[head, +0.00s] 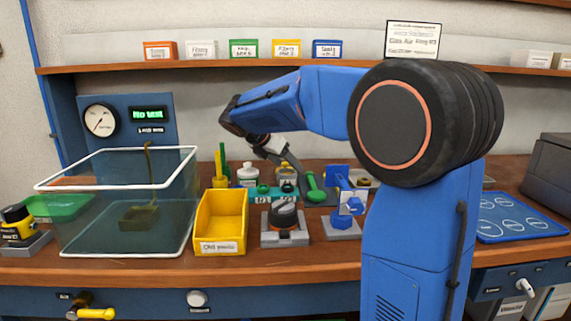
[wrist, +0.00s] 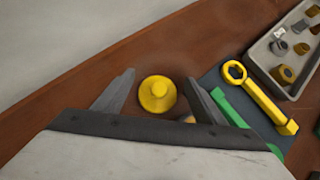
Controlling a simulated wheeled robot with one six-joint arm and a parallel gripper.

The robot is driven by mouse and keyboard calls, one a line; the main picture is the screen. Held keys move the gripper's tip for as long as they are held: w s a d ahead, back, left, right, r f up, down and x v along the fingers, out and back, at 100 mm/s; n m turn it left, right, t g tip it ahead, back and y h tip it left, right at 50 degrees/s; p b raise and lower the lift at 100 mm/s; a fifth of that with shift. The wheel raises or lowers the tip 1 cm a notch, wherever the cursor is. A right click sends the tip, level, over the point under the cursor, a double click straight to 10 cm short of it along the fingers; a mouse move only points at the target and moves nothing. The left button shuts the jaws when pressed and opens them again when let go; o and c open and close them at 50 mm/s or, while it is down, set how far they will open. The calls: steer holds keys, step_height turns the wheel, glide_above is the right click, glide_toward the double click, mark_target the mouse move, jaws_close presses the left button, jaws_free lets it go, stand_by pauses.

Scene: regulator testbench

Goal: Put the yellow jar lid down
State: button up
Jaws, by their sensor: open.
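The fingers are open, with a gap on both sides of the lid. My fingers partly hide that spot.
A blue mat with a yellow wrench (wrist: 262,98) and a green tool lies right of the lid. A grey tray (wrist: 285,50) of small parts is beyond. A white bottle (head: 247,175) and a yellow bin (head: 220,222) stand left. Bare wood (wrist: 110,70) shows left of the lid.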

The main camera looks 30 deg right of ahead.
steer(key=v, duration=1.2)
